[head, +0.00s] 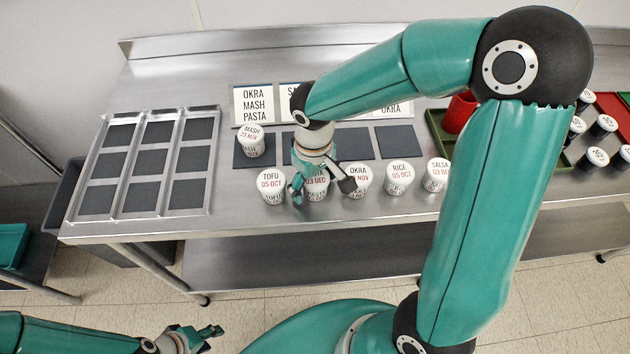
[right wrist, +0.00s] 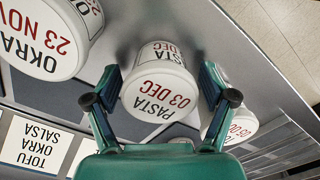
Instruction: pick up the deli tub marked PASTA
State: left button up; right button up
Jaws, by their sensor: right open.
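The white deli tub marked PASTA 03 DEC (head: 317,193) stands in the front row on the steel counter, partly hidden by my right gripper (head: 321,188) in the head view. In the right wrist view the PASTA tub (right wrist: 160,85) lies between the two fingers of my right gripper (right wrist: 160,72). The fingers are open, one on each side of it; I cannot tell whether they touch it. My left gripper (head: 207,337) is at the lower left of the head view, low and away from the counter; its finger opening is unclear.
A TOFU tub (head: 271,185) and an OKRA tub (head: 357,180) flank the PASTA tub closely. RICE (head: 399,178) and SALSA (head: 436,174) tubs stand further right. A MASH tub (head: 251,141) stands behind on dark mats. A metal rack (head: 147,163) is at left; sign cards (head: 258,104) stand behind.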

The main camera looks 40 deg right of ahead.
jog(key=c, duration=1.2)
jog(key=shift+r, duration=0.1)
